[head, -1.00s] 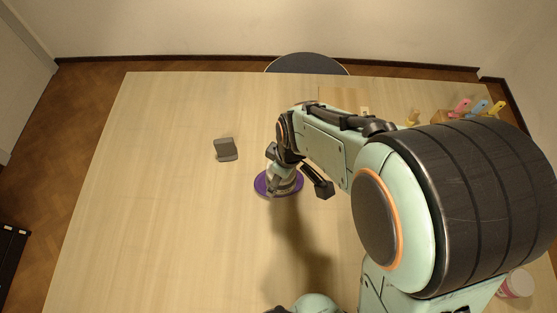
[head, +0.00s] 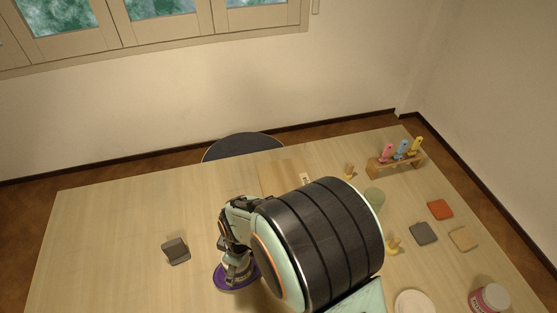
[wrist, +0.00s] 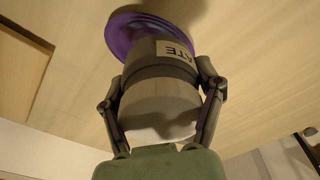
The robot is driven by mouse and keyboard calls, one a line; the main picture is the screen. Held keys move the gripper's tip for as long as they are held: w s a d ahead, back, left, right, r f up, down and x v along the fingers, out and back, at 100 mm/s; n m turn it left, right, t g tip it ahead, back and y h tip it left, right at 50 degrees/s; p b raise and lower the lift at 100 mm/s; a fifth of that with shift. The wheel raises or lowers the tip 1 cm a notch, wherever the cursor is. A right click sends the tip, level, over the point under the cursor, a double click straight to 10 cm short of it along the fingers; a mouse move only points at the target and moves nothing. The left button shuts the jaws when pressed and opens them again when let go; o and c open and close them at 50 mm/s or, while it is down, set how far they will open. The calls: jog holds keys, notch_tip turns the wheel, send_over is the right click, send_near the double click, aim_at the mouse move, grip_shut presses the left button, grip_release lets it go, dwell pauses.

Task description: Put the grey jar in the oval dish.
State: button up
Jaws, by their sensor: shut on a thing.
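The grey jar (wrist: 158,98) fills the middle of the wrist view, with a dark band and a pale label whose visible letters read "ATE". My gripper (wrist: 163,72) is shut on it, one finger on each side. The purple oval dish (wrist: 122,38) lies just beyond the jar's far end in that view. In the head view the dish (head: 223,282) is on the table, and my gripper (head: 235,254) is right above it with the jar (head: 238,270) over the dish. I cannot tell whether the jar touches the dish; part of the dish is hidden.
A dark grey block (head: 175,251) stands left of the dish. To the right are an orange tile (head: 439,209), a grey tile (head: 423,233), a tan tile (head: 463,239), a white round plate (head: 413,303) and a pink-labelled tub (head: 490,299). A wooden rack (head: 396,165) stands at the back right.

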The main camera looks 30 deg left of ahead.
jog(key=shift+w+a+f, duration=0.3)
jog(key=shift+a+f, duration=0.25)
jog(key=shift+f, duration=0.2)
jog(key=shift+w+a+f, duration=0.1)
jog(key=shift+a+f, duration=0.1)
jog(key=shift+f, duration=1.55)
jog(key=shift+f, duration=0.1)
jog(key=shift+f, duration=0.2)
jog(key=o, duration=1.2)
jog(key=shift+f, duration=0.1)
jog(key=r, duration=0.4)
jog(key=d+r, duration=0.1)
jog(key=r, duration=0.7)
jog(key=shift+w+d+r, duration=0.15)
jog(key=shift+d+r, duration=0.1)
jog(key=shift+r, duration=0.1)
